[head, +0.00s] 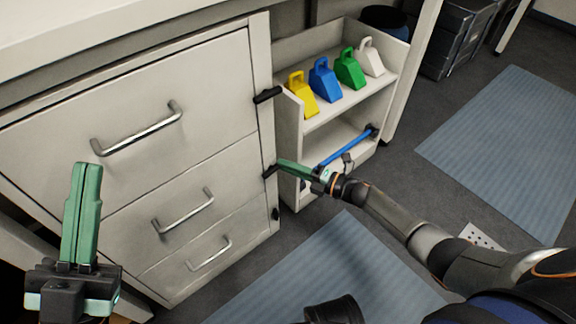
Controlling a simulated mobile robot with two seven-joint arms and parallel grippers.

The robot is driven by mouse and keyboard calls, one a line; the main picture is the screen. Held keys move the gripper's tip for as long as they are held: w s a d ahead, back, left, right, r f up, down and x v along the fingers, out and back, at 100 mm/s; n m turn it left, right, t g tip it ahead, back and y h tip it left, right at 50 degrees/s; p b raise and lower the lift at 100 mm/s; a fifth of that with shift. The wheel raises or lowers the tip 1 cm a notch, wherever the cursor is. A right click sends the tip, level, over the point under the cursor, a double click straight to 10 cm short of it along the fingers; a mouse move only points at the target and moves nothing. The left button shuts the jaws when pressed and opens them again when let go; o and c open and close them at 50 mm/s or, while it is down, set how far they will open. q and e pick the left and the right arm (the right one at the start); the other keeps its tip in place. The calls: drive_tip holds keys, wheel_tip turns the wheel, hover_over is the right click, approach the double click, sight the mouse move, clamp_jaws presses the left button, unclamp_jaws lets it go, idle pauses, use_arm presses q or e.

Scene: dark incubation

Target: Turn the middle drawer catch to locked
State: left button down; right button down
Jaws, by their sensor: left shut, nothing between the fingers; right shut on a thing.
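The white drawer cabinet has a top drawer (190,90), a middle drawer (150,222) and a bottom drawer (185,268), each with a metal bar handle. All three look closed. The black middle drawer catch (269,171) sits on the cabinet's right edge strip. My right gripper (281,164) reaches in from the right and is shut on this catch; its green fingers hide part of it, so its exact angle is hard to tell. My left gripper (88,168) is shut and empty, fingers pointing up, in front of the drawers at lower left.
The top catch (267,95) lies roughly sideways; the bottom catch (276,214) looks upright. A white shelf unit (330,118) right of the cabinet holds yellow, blue, green and white handled blocks, with a blue bar (345,150) below. Blue mats (505,135) lie on the grey floor.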

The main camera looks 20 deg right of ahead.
drive_tip(key=shift+f+m+y, duration=0.3)
drive_tip(key=shift+m, duration=0.5)
drive_tip(key=c, duration=0.8)
unclamp_jaws()
drive_tip(key=shift+t, duration=0.3)
drive_tip(key=shift+c, duration=0.2)
drive_tip(key=p+v, duration=0.3)
drive_tip(key=v, duration=0.9)
drive_tip(key=shift+s+d, duration=0.2)
